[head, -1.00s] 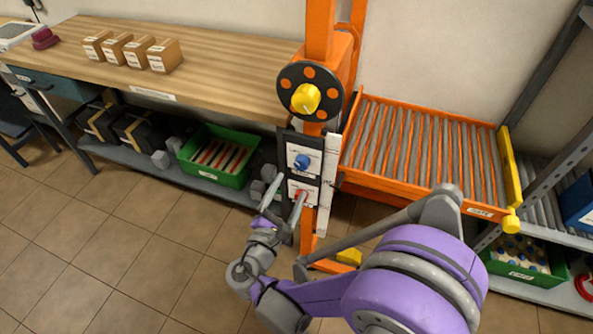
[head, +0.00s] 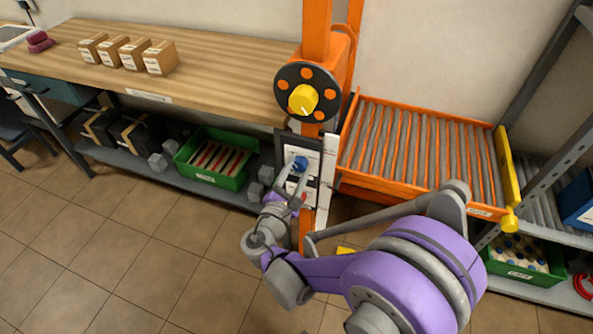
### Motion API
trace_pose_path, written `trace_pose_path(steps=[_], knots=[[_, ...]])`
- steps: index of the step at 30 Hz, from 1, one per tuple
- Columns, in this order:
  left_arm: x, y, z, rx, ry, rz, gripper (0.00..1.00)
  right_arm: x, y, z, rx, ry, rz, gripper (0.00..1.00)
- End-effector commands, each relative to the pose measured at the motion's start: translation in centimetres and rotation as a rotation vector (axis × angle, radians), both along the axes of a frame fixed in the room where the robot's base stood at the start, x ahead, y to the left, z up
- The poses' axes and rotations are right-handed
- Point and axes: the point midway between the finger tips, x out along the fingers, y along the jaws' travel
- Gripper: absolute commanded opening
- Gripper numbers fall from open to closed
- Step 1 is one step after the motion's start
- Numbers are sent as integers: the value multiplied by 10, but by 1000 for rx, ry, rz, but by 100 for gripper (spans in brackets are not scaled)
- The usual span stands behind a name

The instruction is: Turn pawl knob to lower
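An orange lift post (head: 317,30) carries a control panel with a blue knob (head: 300,163) on its upper white plate and a red knob, now mostly covered by my gripper, on its lower plate. Above them a yellow knob (head: 303,99) sits on a black disc with orange spots (head: 293,78). I cannot read the panel labels, so which knob is the pawl knob is not certain. My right gripper (head: 294,175) is just below the blue knob, fingers apart and pointing up at it. Whether they touch the knob is unclear. My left gripper is not in view.
An orange roller platform (head: 353,178) joins the post on the right, with a yellow end stop (head: 510,180). A wooden workbench (head: 215,75) with small boxes (head: 160,58) stands left. A green crate (head: 215,178) is on its lower shelf. The floor in front is clear.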

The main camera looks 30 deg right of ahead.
Motion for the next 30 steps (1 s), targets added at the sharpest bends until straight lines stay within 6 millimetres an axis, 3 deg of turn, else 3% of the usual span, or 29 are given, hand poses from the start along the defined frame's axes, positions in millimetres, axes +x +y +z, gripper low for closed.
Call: trace_pose_path(steps=[1,7,20,30], knots=[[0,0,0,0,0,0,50,0,0,0,0,0,0,36],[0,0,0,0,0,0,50,0,0,0,0,0,0,0],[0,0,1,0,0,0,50,0,0,0,50,-59,0,0],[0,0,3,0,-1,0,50,0,0,0,224,-262,0,0]])
